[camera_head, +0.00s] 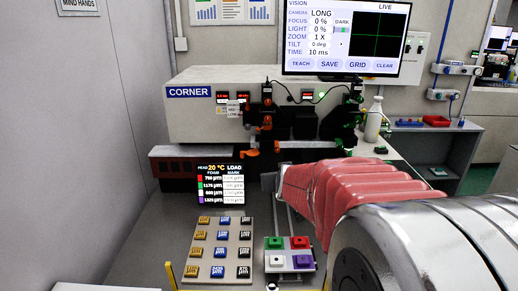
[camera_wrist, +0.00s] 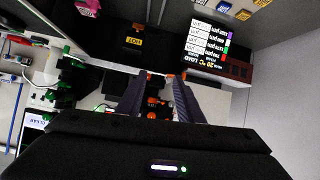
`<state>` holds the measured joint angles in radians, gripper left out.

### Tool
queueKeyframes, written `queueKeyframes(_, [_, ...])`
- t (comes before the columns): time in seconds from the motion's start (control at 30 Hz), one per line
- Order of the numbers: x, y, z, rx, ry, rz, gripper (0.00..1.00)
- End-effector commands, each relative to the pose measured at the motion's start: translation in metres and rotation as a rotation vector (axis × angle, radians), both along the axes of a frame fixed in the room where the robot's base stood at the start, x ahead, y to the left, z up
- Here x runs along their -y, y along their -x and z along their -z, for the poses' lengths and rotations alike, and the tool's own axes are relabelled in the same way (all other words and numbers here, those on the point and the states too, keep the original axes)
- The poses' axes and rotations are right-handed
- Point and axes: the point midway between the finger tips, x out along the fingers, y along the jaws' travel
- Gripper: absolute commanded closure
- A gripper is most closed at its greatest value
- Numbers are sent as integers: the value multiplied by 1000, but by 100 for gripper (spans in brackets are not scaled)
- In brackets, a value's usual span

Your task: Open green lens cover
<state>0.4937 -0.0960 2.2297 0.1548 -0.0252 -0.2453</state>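A black fixture with green parts (camera_head: 355,90) stands at the right of the machine front in the head view. Its green parts (camera_wrist: 66,75) also show at the left edge of the wrist view. They are small and dark, so I cannot clearly single out the lens cover or tell whether it is open. My gripper (camera_wrist: 163,76) has its two dark fingers apart with nothing visible between them. The green parts lie to the left of the fingers, apart from them. In the head view my red-sleeved arm reaches in from the right, and the fingertips cannot be made out.
A black fixture with orange parts (camera_head: 264,130) stands left of the green one. The white machine labelled CORNER (camera_head: 205,107) is behind. A monitor (camera_head: 343,40) is above and a white bottle (camera_head: 374,120) at right. Button panels (camera_head: 218,248) and a small display (camera_head: 220,184) are in front.

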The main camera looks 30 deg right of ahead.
Motion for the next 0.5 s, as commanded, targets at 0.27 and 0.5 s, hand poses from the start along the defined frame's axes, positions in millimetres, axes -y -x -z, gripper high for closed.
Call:
queueKeyframes(0.27, [104, -23, 18, 146, 57, 80, 67])
queueKeyframes(0.5, [191, -19, 38, 271, 118, 139, 67])
